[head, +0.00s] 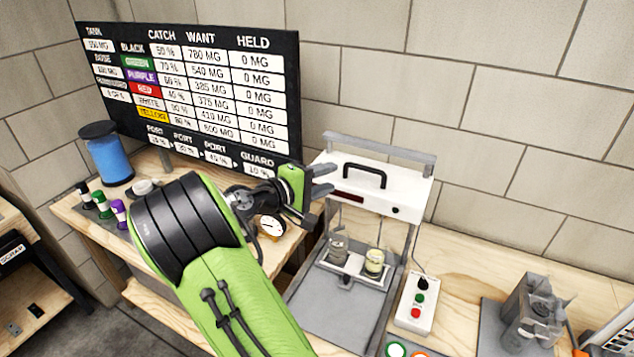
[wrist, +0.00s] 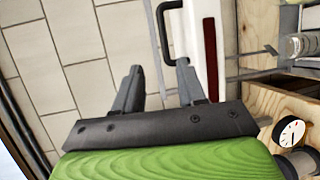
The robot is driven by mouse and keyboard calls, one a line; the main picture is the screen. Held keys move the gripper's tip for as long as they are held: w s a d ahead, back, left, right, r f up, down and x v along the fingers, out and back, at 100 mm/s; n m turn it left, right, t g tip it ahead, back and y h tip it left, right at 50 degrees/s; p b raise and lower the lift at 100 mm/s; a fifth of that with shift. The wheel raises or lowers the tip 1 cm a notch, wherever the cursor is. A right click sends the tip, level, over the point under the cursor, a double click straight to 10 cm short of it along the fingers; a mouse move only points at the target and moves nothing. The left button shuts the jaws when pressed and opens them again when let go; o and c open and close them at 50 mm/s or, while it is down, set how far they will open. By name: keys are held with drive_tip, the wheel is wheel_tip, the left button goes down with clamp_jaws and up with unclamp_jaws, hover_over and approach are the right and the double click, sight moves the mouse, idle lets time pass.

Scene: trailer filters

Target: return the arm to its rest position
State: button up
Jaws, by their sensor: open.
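My arm reaches up across the head view, green with a black ribbed joint. My gripper (head: 322,181) is raised above the bench, just left of the white machine (head: 385,197) with a black handle. Its two grey fingers are spread apart, with nothing between them. In the wrist view my gripper (wrist: 156,84) is also open and empty, with block wall and part of the white machine behind it. The arm hides part of the bench below.
A board (head: 200,85) stands behind the arm. A blue container (head: 107,160), several small coloured cylinders and a dial gauge (head: 271,226) are on the left bench. Two small jars sit inside the machine's frame. A button box (head: 416,304) and a grey metal fixture (head: 532,312) are at right.

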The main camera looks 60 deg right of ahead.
drive_tip(key=shift+v, duration=1.3)
